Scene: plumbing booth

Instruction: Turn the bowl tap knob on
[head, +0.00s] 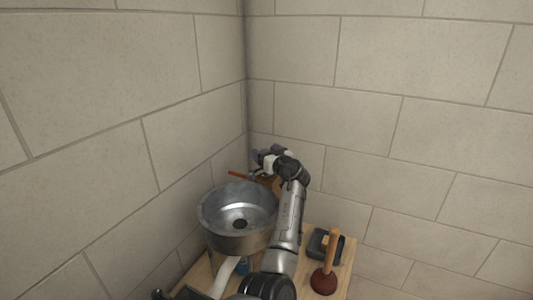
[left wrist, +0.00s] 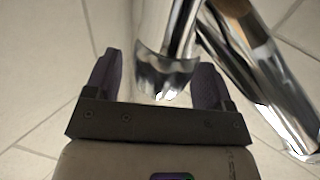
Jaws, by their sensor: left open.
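The metal bowl (head: 238,218) stands on the wooden bench, with a dark drain at its bottom. My left arm reaches past its right side, and my left gripper (head: 264,156) is behind the bowl near the wall corner. In the left wrist view the left gripper (left wrist: 156,78) is open, with a shiny chrome tap part (left wrist: 166,70) between or just beyond its dark fingers. I cannot tell whether they touch it. My gripper and arm hide most of the tap in the head view, and I cannot make out the knob. My right gripper is not in view.
An orange-brown stick (head: 239,174) shows behind the bowl. A plunger (head: 325,277) with a wooden handle stands at the bench's right, beside a dark tray (head: 317,244). A second chrome pipe (left wrist: 265,75) slants at the right of the wrist view. Tiled walls close the corner.

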